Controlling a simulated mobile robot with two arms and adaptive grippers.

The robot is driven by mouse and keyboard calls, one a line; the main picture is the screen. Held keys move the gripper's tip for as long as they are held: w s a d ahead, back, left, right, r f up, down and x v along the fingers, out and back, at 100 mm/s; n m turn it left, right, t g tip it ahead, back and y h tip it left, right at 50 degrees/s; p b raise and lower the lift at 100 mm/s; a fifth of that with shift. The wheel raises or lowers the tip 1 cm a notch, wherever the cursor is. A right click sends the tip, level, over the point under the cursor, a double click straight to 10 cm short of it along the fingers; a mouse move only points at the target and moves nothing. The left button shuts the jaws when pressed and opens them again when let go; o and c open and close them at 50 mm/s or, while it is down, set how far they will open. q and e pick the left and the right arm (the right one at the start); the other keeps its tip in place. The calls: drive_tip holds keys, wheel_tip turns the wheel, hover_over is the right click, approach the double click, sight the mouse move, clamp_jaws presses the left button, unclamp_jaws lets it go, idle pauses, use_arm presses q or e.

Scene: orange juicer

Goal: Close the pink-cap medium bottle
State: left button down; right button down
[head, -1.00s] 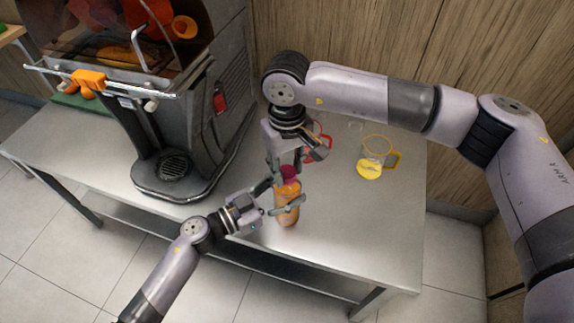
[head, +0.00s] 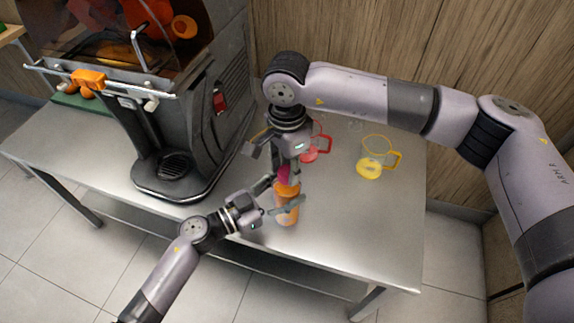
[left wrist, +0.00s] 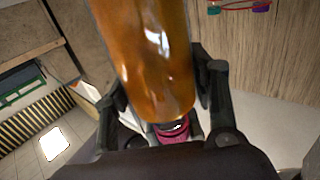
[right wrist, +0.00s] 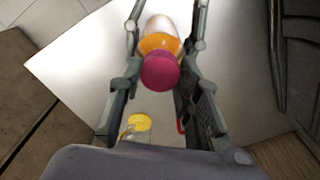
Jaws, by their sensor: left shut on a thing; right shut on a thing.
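The bottle (head: 287,212) of orange juice stands upright near the table's front edge. My left gripper (head: 281,196) is shut around its body from the left. The bottle fills the middle of the left wrist view (left wrist: 155,60). The pink cap (head: 284,174) sits at the bottle's top, in line with it. My right gripper (head: 286,167) comes down from above and is shut on the cap. The right wrist view shows the cap (right wrist: 160,71) between the fingers, above the orange upper part of the bottle. How tightly the cap sits cannot be told.
A grey juicer machine (head: 190,130) stands to the left on the metal table (head: 345,230). A yellow-rimmed jug (head: 369,168) and a red-handled jug (head: 310,155) stand behind the bottle to the right. The table's right front is clear.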

drive_tip(key=m, duration=1.2)
drive_tip(key=shift+m, duration=0.3)
drive_tip(key=m, duration=1.1)
drive_tip(key=c, duration=1.1)
unclamp_jaws()
wheel_tip(320, 180, up, 12)
drive_tip(key=shift+f, duration=0.1)
